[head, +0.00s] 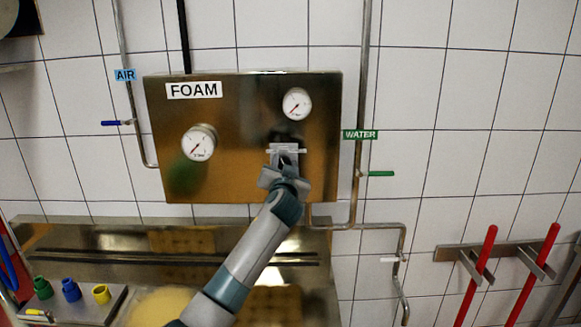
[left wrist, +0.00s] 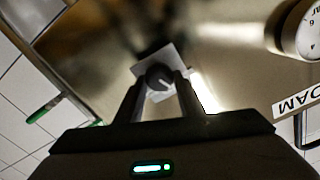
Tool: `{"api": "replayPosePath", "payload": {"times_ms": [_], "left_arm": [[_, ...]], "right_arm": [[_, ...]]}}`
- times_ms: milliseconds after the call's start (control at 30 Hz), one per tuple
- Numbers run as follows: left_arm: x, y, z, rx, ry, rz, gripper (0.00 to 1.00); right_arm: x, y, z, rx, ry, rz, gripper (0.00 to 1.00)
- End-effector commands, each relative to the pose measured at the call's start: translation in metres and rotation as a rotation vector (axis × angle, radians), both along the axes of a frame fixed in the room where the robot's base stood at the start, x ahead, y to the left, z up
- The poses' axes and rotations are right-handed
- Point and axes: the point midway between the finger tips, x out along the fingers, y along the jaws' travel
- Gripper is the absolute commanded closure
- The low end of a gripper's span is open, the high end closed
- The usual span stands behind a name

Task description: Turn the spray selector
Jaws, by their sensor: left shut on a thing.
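The spray selector is a dark round knob (left wrist: 160,77) with a light pointer line, on a pale plate (left wrist: 148,65) fixed to the brass-coloured FOAM panel (head: 240,165). My left gripper (head: 286,152) reaches up to the panel's lower right part, below the right gauge. In the left wrist view its two fingers (left wrist: 160,86) are shut on the knob, one on each side. In the head view my gripper hides most of the knob and its plate. My right gripper is in neither view.
Two gauges, left (head: 198,142) and right (head: 297,104), stick out from the panel. A blue-handled AIR valve (head: 112,123) is at left, a green-handled WATER valve (head: 378,174) at right. Below are a metal sink (head: 85,238), coloured nozzles (head: 71,290) and red-handled tools (head: 484,250).

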Motion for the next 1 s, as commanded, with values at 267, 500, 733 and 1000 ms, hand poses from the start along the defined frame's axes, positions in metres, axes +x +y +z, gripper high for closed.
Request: {"api": "replayPosePath", "payload": {"times_ms": [267,500,733,1000], "left_arm": [[-0.0004,-0.0027,-0.0008,0.222,0.000,-0.003,0.88],[-0.0004,-0.0030,-0.0007,0.344,0.000,-0.002,0.88],[-0.0004,-0.0031,-0.0006,0.384,-0.001,-0.002,0.88],[-0.0003,-0.0030,-0.0003,0.386,-0.001,-0.002,0.88]], "right_arm": [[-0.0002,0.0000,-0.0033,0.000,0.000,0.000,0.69],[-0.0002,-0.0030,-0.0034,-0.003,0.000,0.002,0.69],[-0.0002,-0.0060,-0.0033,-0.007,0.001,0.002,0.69],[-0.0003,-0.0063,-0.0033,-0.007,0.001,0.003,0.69]]}}
